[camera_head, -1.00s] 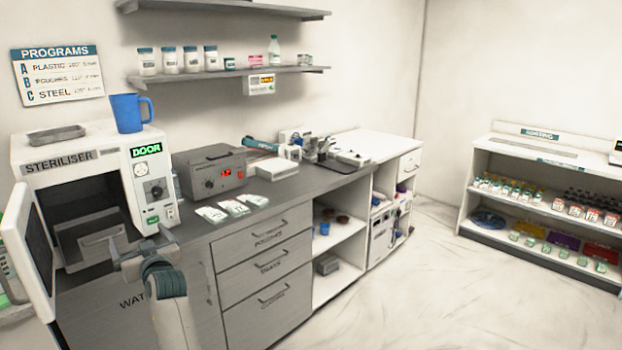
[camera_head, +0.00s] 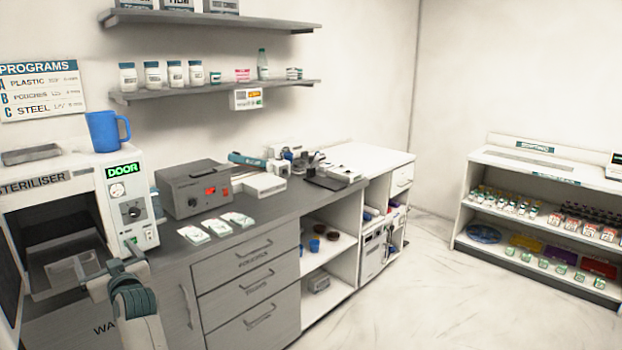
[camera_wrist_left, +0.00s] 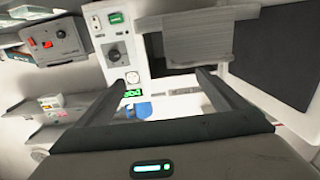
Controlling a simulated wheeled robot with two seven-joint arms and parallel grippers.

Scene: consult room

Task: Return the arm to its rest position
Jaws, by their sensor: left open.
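My left gripper (camera_head: 108,264) is low at the left in the head view, in front of the steriliser (camera_head: 135,195). In the left wrist view its two fingers (camera_wrist_left: 160,82) stand wide apart with nothing between them. The steriliser's door is open and its panel reads DOOR. A tray (camera_head: 72,270) lies inside the chamber, partly hidden by my gripper. The wrist view shows the steriliser's control panel (camera_wrist_left: 117,45) and the blue mug (camera_wrist_left: 141,110), seen turned over. My right gripper is in neither view.
The blue mug (camera_head: 106,131) and a grey tray (camera_head: 30,154) sit on top of the steriliser. A stocked shelf unit (camera_head: 540,180) stands right; the floor between is clear.

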